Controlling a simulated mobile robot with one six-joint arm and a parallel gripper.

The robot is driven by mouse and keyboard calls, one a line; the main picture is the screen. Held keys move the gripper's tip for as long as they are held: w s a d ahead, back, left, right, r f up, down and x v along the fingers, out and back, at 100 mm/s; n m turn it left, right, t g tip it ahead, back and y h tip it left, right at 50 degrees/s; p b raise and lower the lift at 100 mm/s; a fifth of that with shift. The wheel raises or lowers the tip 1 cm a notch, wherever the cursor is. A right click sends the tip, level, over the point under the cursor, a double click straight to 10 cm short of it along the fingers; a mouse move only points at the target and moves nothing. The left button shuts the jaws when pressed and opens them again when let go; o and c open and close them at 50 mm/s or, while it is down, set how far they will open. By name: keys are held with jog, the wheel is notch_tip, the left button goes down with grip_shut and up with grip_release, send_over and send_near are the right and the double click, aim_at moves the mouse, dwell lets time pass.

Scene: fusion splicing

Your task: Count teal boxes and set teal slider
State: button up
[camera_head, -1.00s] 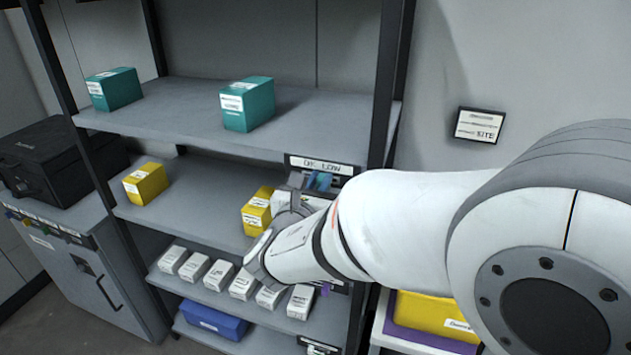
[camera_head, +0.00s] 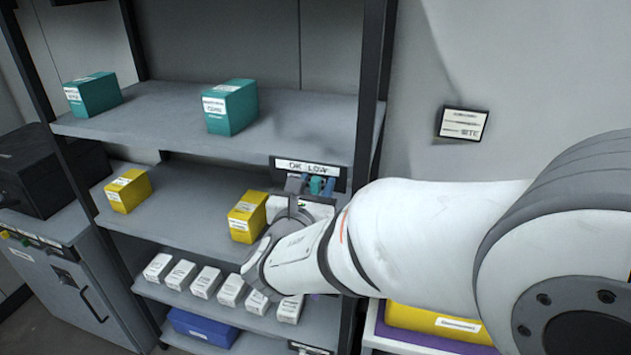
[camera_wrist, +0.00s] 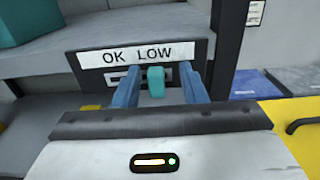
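Two teal boxes, a left one (camera_head: 93,95) and a right one (camera_head: 230,108), stand apart on the top shelf (camera_head: 165,118). A teal slider knob (camera_wrist: 155,82) sits below the OK LOW label (camera_wrist: 136,52) on the shelf's front edge; it also shows in the head view (camera_head: 316,185). My gripper (camera_wrist: 160,72) has its two blue fingers on either side of the knob. A gap shows at the right finger; the left finger is very near the knob, and contact there is unclear. Part of the slider's track is hidden by the fingers.
Two yellow boxes (camera_head: 128,190) stand on the middle shelf, several white boxes (camera_head: 206,282) and a blue bin (camera_head: 203,327) lower down. A black case (camera_head: 45,165) is at left. A SITE sign (camera_head: 463,124) hangs on the right wall. A yellow bin (camera_head: 440,322) is below my arm.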

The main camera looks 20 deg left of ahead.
jog(key=s+b, duration=0.1)
jog(key=s, duration=0.6)
jog(key=shift+s, duration=0.35)
jog(key=w+d+f+m+g+h, duration=0.1)
jog(key=d+f+m+g+h, duration=0.25)
jog(key=d+m, duration=0.55)
jog(key=w+d+f+m+g+h, duration=0.15)
jog(key=d+m+g+h, duration=0.3)
jog(key=d, duration=0.75)
jog(key=s+d+f+m+g+y, duration=0.3)
jog(key=s+d+m+y, duration=0.1)
jog(key=m, duration=0.7)
jog(key=s+d+f+m+g+y, duration=0.3)
jog(key=s+m, duration=0.4)
jog(key=m, duration=0.4)
jog(key=d+g+y, duration=0.1)
jog(key=d, duration=0.1)
jog(key=shift+s+d, duration=0.35)
